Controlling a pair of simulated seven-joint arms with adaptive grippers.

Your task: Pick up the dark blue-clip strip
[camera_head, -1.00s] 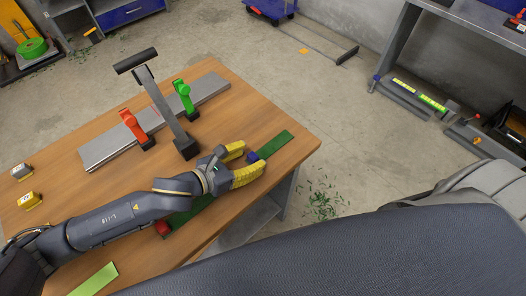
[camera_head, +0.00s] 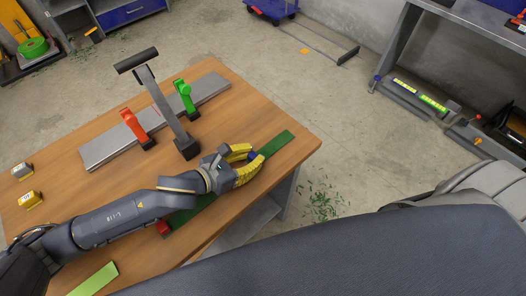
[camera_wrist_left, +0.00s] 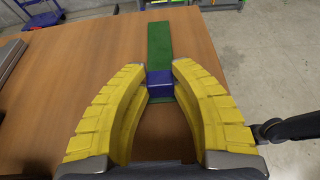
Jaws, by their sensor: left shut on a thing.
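The dark green strip (camera_head: 275,144) lies on the wooden table near its right front edge, with a dark blue clip on it. In the left wrist view the strip (camera_wrist_left: 159,43) runs away from me, and the blue clip (camera_wrist_left: 160,79) sits between the yellow fingertips. My left gripper (camera_head: 253,160) is shut on the blue clip; it also shows in the left wrist view (camera_wrist_left: 160,75). In the head view the fingers hide most of the clip. A red clip (camera_head: 163,228) shows on the strip's near end, partly behind my left arm. My right gripper is not in view.
A grey metal fixture (camera_head: 112,145) with a red clamp (camera_head: 136,126), a green clamp (camera_head: 186,97) and an upright lever (camera_head: 165,105) stands behind the gripper. A light green strip (camera_head: 94,280) lies at the front left. Two small blocks sit at the left edge.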

